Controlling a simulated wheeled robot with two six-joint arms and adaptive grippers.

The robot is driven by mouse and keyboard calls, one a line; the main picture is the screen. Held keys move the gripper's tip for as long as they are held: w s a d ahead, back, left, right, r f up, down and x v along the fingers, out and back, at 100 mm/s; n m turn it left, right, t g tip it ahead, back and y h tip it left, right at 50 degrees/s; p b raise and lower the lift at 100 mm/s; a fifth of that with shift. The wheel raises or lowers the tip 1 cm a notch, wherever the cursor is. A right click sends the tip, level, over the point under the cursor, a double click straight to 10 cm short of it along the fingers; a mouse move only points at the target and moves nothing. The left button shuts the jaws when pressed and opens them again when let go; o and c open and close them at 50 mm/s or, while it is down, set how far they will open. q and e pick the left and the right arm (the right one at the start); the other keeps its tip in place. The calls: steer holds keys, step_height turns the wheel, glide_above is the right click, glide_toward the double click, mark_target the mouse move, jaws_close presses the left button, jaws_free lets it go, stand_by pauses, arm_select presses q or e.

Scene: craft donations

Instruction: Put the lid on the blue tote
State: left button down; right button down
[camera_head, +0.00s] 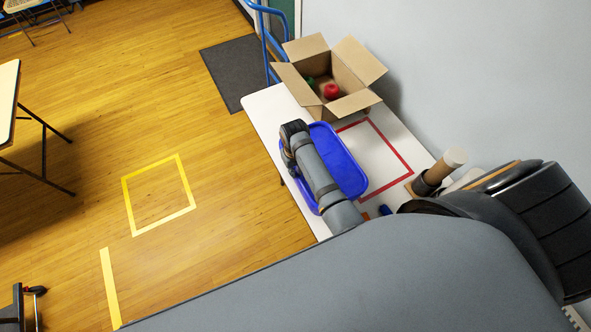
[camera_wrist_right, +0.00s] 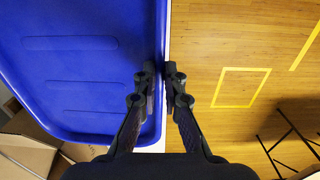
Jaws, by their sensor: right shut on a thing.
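A blue, shallow panel with a raised rim and rounded corners, which looks like the lid (camera_head: 343,163), is over the white table. It fills the left of the right wrist view (camera_wrist_right: 75,70), with long shallow marks on its face. My right gripper (camera_head: 293,132) is at its edge on the floor side, and my forearm hides part of it. In the wrist view the right gripper's fingertips (camera_wrist_right: 162,70) are shut on the lid's rim. I cannot make out the tote separately from the lid, nor tell how the two meet. My left gripper is not in view.
An open cardboard box (camera_head: 352,107) with red and green items stands at the table's (camera_head: 262,108) far end. A red taped rectangle (camera_head: 404,165) lies right of the lid, bare inside. A cardboard tube (camera_head: 453,158) stands near the wall.

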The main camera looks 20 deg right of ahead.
steer(key=shift+s+a+f, duration=0.1)
steer(key=shift+s+f, duration=0.25)
steer(key=shift+f, duration=0.05)
steer(key=c, duration=1.4)
jaws_free()
steer(key=shift+o, duration=0.2)
steer(key=shift+w, duration=0.15)
steer(key=shift+r, duration=0.25)
step_height(320, 180, up, 12)
steer(key=shift+f, duration=0.2)
